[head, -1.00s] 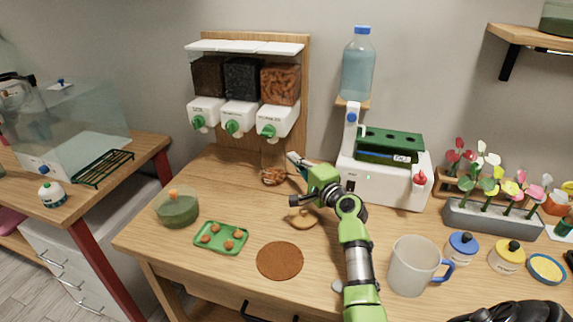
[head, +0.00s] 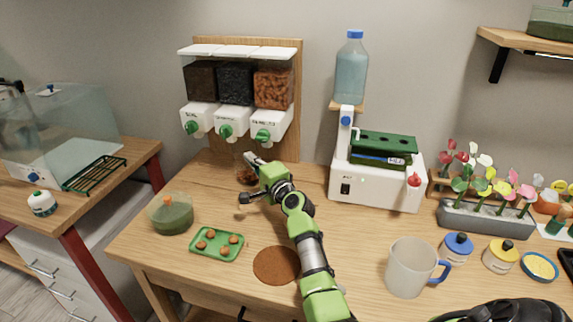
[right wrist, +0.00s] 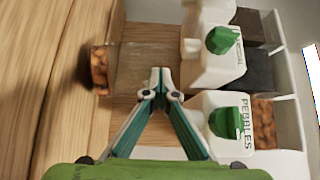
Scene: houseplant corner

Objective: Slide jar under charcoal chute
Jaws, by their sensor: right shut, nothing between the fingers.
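The glass jar (head: 246,176), with orange-brown pebbles in its bottom, stands on the wooden table below the dispenser, partly hidden by my gripper. In the right wrist view the clear jar (right wrist: 130,66) shows just beyond my fingertips. My right gripper (head: 252,159) is shut and empty, its tips at the jar's near right side; in the wrist view the tips (right wrist: 158,76) overlap the jar's edge, and contact is hard to confirm. The charcoal chute (head: 230,120) is the middle one, with a green knob (right wrist: 222,40). The jar appears near it, slightly toward the pebbles chute (head: 265,128). My left gripper is out of view.
The soil chute (head: 198,121) is at the left. A green tray (head: 217,245), a green bowl (head: 171,215) and a brown round mat (head: 277,265) lie in front. A white machine (head: 375,187) and a mug (head: 408,267) stand to the right.

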